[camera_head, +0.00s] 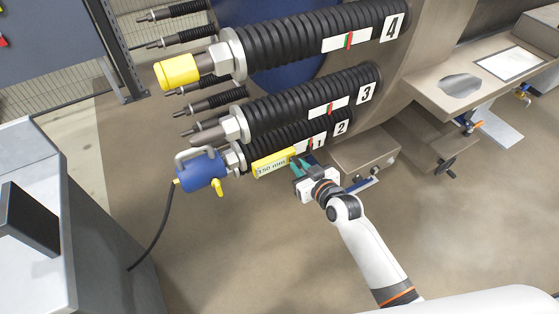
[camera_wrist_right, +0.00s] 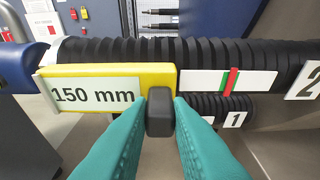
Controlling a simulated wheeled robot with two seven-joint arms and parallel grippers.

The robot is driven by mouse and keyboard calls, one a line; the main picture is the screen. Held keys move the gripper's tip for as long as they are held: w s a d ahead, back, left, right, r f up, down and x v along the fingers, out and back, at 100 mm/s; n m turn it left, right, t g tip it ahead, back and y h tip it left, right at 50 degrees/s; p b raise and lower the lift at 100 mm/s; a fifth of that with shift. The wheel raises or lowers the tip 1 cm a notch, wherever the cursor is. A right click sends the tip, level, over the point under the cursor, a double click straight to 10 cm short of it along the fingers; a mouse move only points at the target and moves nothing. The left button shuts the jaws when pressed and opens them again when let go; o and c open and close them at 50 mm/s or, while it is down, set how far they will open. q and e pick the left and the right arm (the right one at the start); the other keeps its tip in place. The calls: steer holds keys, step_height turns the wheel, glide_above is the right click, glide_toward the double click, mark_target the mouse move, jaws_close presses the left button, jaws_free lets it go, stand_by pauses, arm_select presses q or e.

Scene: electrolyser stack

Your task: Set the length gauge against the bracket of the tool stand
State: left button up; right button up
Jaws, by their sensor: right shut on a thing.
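The length gauge (camera_head: 272,164) is a yellow bar with a white "150 mm" label. My right gripper (camera_head: 299,165) is shut on its dark grip block, and the teal fingers are on both sides of that block in the right wrist view (camera_wrist_right: 160,115). The gauge (camera_wrist_right: 158,72) lies along the front of the black ribbed sleeve (camera_wrist_right: 215,52) marked 2; whether they touch I cannot tell. Its left end is close to the hex nut and the blue tool. No tool stand bracket can be told for certain. My left gripper is not in view.
A blue tool (camera_head: 203,171) with a grey handle and black hose sits at the lower rod's end. Sleeves marked 3 (camera_head: 300,92) and 4 (camera_head: 310,38) are above; a yellow cap (camera_head: 176,72) covers one end. A grey cabinet (camera_head: 30,170) stands left. Floor below is clear.

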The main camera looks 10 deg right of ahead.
jaws_close()
steer(key=shift+s+d+p, duration=0.2)
steer(key=shift+s+p, duration=0.1)
steer(key=shift+s, duration=0.3)
steer(key=shift+s+d+p, duration=0.2)
steer(key=shift+s+p, duration=0.1)
steer(key=shift+s, duration=0.25)
steer(key=shift+s+d+p, duration=0.25)
steer(key=shift+s+p, duration=0.05)
steer(key=shift+s, duration=0.3)
steer(key=shift+s+d+p, duration=0.2)
steer(key=shift+s+p, duration=0.1)
steer(key=shift+s, duration=0.35)
steer(key=shift+s+d+p, duration=0.25)
steer(key=shift+s+p, duration=0.05)
steer(key=shift+s, duration=0.3)
steer(key=shift+r, duration=0.15)
